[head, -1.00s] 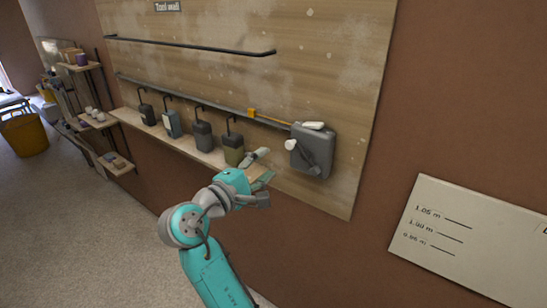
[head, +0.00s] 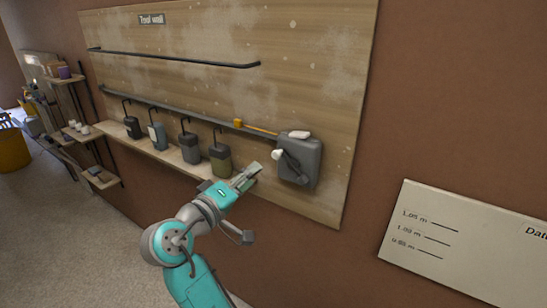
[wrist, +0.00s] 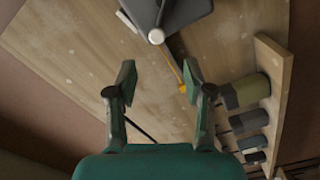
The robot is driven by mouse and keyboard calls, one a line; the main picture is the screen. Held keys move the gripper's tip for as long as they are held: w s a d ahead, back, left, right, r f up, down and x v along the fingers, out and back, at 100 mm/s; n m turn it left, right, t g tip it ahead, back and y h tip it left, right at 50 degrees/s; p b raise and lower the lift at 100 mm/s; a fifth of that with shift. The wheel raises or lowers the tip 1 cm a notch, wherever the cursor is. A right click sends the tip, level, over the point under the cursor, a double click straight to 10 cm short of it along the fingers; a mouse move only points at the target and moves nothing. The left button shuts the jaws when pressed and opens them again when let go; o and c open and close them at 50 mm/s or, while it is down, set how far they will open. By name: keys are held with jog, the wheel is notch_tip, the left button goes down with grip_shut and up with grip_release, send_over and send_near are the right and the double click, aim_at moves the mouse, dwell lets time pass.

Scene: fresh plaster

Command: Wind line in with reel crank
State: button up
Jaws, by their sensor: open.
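The grey reel (head: 305,152) is mounted on the right end of the wooden board. Its dark crank arm (head: 294,167) ends in a white knob (head: 277,155) at the left. An orange line (head: 262,131) runs left from the reel to an orange tab (head: 238,123) by the lower rail. My gripper (head: 252,203) is open and empty, below and left of the reel. In the wrist view the knob (wrist: 156,37) appears just beyond and between the open fingertips (wrist: 160,70), apart from them. The reel (wrist: 185,10) is cut off at the top edge there.
A wooden shelf (head: 170,151) with several dark canisters, such as the olive one (head: 220,160), runs left of my gripper. Two dark rails (head: 170,57) cross the board. A white sign (head: 460,240) is on the wall at right.

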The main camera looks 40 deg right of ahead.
aim_at(275, 156)
jog(key=w+d+m, duration=0.1)
jog(key=d+m, duration=0.2)
jog(key=m, duration=0.2)
jog(key=w+d+m, duration=0.1)
jog(key=d+m, duration=0.3)
jog(key=w+d+m, duration=0.1)
jog(key=d+m, duration=0.2)
jog(key=m, duration=0.2)
jog(key=shift+w+d+r+m, duration=0.2)
jog(key=shift+w+d+m, duration=0.1)
jog(key=shift+d, duration=0.05)
grip_shut()
